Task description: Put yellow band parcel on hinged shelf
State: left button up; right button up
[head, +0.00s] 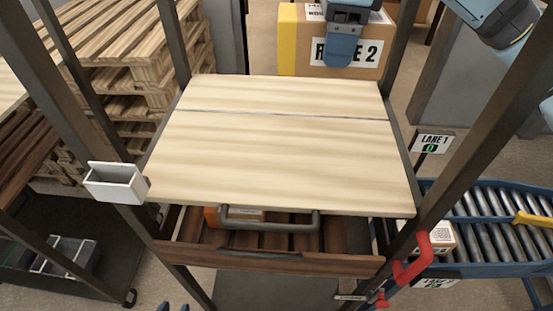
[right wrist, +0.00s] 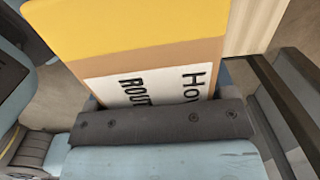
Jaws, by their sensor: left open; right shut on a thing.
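The yellow band parcel (head: 290,38) is a brown box with a yellow band at its left and a "ROUTE 2" label, beyond the far edge of the shelf. My right gripper (head: 345,40) is shut on it; in the right wrist view the parcel (right wrist: 130,30) fills the space ahead of the dark finger pad. The parcel's underside is hidden. The hinged shelf (head: 280,160) is a pale wooden board with a seam across its far part; it looks flat and is bare. Only the blue fingertips of my left gripper (head: 173,307) show at the bottom edge, apart and empty.
Dark posts frame the shelf on both sides. A white bin (head: 115,183) sticks out at the left. A dark wooden drawer (head: 270,262) with a handle lies below the shelf. A red lever (head: 412,262) and a roller conveyor (head: 490,215) are at the right.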

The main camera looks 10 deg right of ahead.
jog(key=shift+s+f, duration=0.1)
jog(key=shift+f, duration=0.1)
notch_tip(320, 180, down, 16)
jog(key=shift+r+p, duration=0.25)
jog(key=shift+p, duration=0.85)
jog(key=shift+f+p, duration=0.3)
jog(key=shift+f, duration=1.65)
jog(key=shift+f, duration=0.1)
